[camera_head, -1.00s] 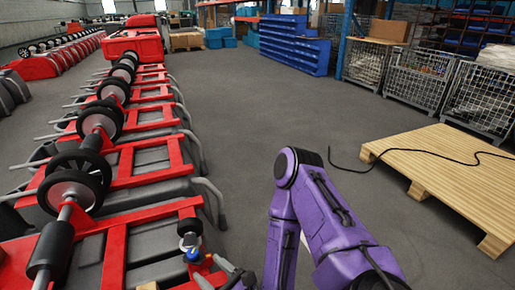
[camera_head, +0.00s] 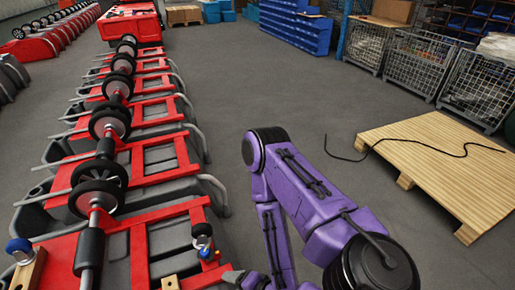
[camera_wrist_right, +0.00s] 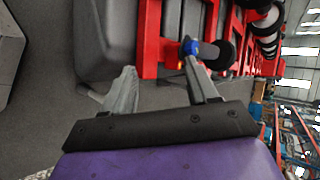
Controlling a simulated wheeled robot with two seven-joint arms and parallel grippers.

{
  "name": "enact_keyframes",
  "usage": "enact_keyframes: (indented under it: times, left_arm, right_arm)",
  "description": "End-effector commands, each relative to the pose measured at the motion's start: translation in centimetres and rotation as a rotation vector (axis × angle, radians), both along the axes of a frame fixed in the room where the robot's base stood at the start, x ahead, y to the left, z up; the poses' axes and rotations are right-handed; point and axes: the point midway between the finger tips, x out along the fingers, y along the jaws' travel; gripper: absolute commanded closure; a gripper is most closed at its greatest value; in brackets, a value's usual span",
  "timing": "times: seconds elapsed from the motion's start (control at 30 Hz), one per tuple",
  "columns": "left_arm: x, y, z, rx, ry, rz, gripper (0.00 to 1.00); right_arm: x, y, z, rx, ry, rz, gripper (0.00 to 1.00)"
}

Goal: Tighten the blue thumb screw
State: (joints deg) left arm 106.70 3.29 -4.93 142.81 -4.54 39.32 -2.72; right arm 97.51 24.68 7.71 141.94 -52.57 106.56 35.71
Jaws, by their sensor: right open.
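The blue thumb screw (camera_head: 206,253) is on the red frame of the nearest scrubber tank, beside a dark cylindrical part. In the right wrist view the blue screw (camera_wrist_right: 191,47) shows at the tip of one finger; I cannot tell if they touch. My right gripper (camera_wrist_right: 158,62) is open, and nothing is visible between its two grey fingers. In the head view the right gripper (camera_head: 236,276) is low in the frame, just right of the screw, partly hidden by the bottom edge. My left gripper is not in view.
A row of red-framed scrubber tanks (camera_head: 158,198) with black wheels runs away on the left. Another blue knob (camera_head: 18,245) sits by a wooden piece at the lower left. A wooden pallet (camera_head: 440,165) with a black cable lies on the right. The floor between is clear.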

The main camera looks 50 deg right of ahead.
Motion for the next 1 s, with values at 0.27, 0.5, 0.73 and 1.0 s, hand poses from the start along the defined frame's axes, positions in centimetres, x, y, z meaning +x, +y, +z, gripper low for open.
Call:
enact_keyframes:
  times: [0.27,0.5,0.73,1.0]
  left_arm:
    - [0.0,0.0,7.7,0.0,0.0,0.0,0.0]
    - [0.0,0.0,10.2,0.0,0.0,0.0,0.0]
    - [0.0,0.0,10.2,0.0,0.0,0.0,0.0]
    - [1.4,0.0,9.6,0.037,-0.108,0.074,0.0]
  right_arm:
    - [-2.7,-2.6,4.1,-0.426,0.187,0.273,0.42]
    - [-3.3,-4.9,5.2,-0.691,0.289,0.431,0.42]
    - [-3.3,-5.3,5.1,-0.739,0.308,0.456,0.42]
    - [-4.8,-6.5,4.5,-0.808,0.39,0.531,0.56]
